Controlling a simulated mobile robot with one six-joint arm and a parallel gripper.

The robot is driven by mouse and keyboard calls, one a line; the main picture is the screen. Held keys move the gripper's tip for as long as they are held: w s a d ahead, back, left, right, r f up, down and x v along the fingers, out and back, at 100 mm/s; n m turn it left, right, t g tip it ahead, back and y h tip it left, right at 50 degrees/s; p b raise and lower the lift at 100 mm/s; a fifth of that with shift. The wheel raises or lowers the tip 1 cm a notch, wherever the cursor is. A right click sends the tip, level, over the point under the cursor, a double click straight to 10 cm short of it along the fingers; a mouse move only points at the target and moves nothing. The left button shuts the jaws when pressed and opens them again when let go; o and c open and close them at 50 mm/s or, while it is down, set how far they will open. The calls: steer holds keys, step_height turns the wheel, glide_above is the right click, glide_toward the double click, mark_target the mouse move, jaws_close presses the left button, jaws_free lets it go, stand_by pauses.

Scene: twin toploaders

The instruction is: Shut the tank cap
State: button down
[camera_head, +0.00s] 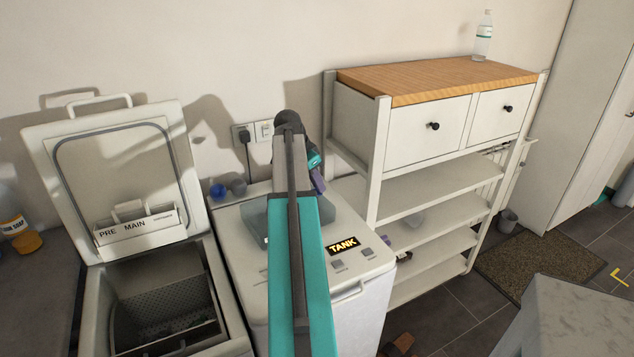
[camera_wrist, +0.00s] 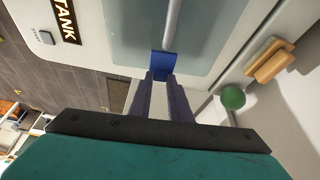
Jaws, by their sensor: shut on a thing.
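The machine labelled TANK (camera_head: 343,245) stands in the middle of the head view, partly behind my arm. Its translucent grey-blue cap (camera_head: 253,222) shows left of the arm. In the wrist view the cap (camera_wrist: 125,40) fills the upper middle, with a grey bar running to a blue tab (camera_wrist: 163,65). My gripper (camera_wrist: 161,77) has its purple fingers shut on the blue tab at the cap's edge. In the head view my gripper (camera_head: 318,181) is partly hidden by the arm. I cannot tell how far the cap is tilted.
The left machine's lid (camera_head: 118,180) stands open over its drum. A white shelf unit (camera_head: 425,125) stands close on the right, with a bottle (camera_head: 483,38) on top. Blue and grey balls (camera_head: 218,191) lie behind the TANK machine. A green ball (camera_wrist: 232,97) shows in the wrist view.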

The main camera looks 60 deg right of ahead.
steer(key=shift+a, duration=0.1)
steer(key=c, duration=1.6)
jaws_free()
steer(key=shift+f, duration=0.1)
steer(key=shift+c, duration=0.2)
steer(key=shift+w+r, duration=0.1)
steer(key=shift+r, duration=0.1)
steer(key=b+v, duration=0.2)
steer(key=v, duration=1.1)
steer(key=shift+r+b, duration=0.3)
steer(key=shift+b, duration=0.05)
